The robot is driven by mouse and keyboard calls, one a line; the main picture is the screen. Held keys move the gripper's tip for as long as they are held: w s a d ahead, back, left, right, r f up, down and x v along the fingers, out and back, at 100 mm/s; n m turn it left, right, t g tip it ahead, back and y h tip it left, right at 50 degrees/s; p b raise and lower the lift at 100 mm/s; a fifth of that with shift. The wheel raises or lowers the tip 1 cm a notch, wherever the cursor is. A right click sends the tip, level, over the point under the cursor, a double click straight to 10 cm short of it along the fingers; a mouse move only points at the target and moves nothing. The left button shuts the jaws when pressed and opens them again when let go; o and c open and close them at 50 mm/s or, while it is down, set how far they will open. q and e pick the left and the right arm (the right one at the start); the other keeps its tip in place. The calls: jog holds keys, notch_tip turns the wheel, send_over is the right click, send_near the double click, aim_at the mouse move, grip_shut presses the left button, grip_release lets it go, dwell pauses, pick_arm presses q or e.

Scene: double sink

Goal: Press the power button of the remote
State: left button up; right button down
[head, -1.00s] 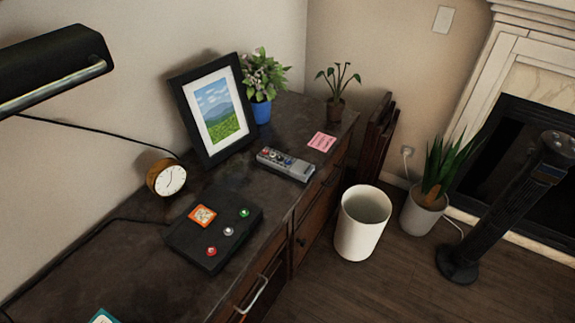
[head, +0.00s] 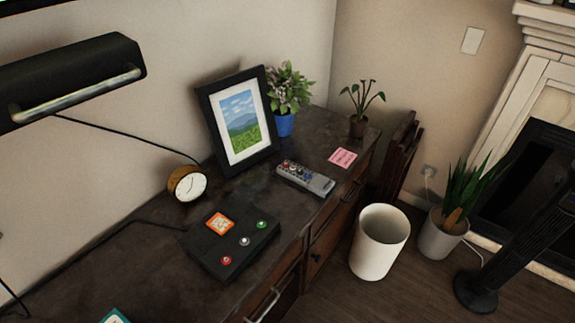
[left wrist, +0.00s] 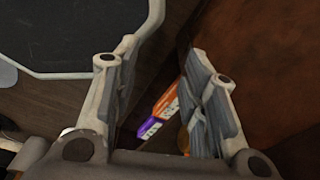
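The grey remote (head: 306,178) lies on the dark desk (head: 150,262), in front of the picture frame. Small coloured buttons, one of them red, sit at its left end; which is the power button is too small to tell. Neither gripper shows in the head view. In the left wrist view my left gripper (left wrist: 163,65) has its two fingers apart with nothing held between them. The remote is not visible in that view. My right gripper is not in view.
A black box with coloured buttons (head: 205,255), a round clock (head: 188,184), a picture frame (head: 208,108), a pink note (head: 343,158) and two potted plants share the desk. A white bin (head: 380,245) stands on the floor. A black lamp (head: 70,78) hangs over the left side.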

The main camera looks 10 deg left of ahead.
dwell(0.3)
pick_arm(q)
grip_shut()
dwell(1.3)
